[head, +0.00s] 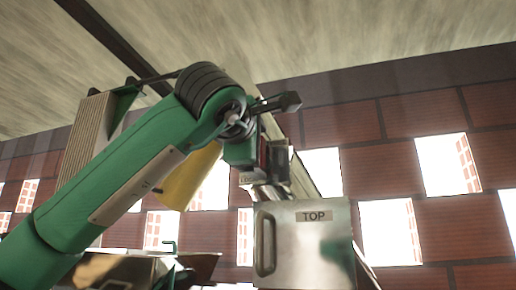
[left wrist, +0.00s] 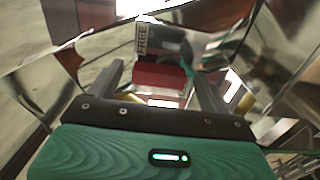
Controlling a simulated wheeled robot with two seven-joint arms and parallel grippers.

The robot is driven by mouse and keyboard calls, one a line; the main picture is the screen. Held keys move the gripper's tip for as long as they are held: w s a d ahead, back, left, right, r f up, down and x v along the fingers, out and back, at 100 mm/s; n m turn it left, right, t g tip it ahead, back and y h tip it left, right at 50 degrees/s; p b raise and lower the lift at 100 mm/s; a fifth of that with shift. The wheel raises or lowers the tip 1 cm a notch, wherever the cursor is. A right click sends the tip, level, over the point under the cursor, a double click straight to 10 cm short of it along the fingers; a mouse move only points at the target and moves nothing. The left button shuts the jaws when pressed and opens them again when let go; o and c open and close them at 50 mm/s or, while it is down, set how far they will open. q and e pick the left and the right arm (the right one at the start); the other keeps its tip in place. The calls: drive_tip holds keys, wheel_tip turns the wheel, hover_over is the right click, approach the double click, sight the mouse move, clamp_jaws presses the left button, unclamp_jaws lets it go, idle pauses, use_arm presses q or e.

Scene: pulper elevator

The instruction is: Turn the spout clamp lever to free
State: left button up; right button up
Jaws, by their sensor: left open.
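In the left wrist view a red block (left wrist: 158,77), which looks like the lever's grip, lies between and beyond the fingertips. A dark rounded part (left wrist: 178,45) is behind it. A plate reading FREE (left wrist: 143,40) stands at the upper left of it. My left gripper (left wrist: 158,88) is open, with a finger on each side of the red block. I cannot tell whether they touch it. In the head view my left arm reaches up to the spout area, where a label that seems to read LOCK (head: 247,181) is partly hidden by my wrist.
A metal box marked TOP (head: 314,216), with a side handle, stands below and right of my wrist. A yellow panel (head: 187,180) is behind my arm. Shiny metal walls (left wrist: 285,45) crowd the left gripper. A brick wall (head: 360,165) with bright openings is behind.

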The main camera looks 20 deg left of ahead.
use_arm(q)
drive_tip(key=s+b, duration=0.6)
drive_tip(key=s, duration=0.7)
drive_tip(key=shift+s+a, duration=0.25)
drive_tip(key=shift+s, duration=0.15)
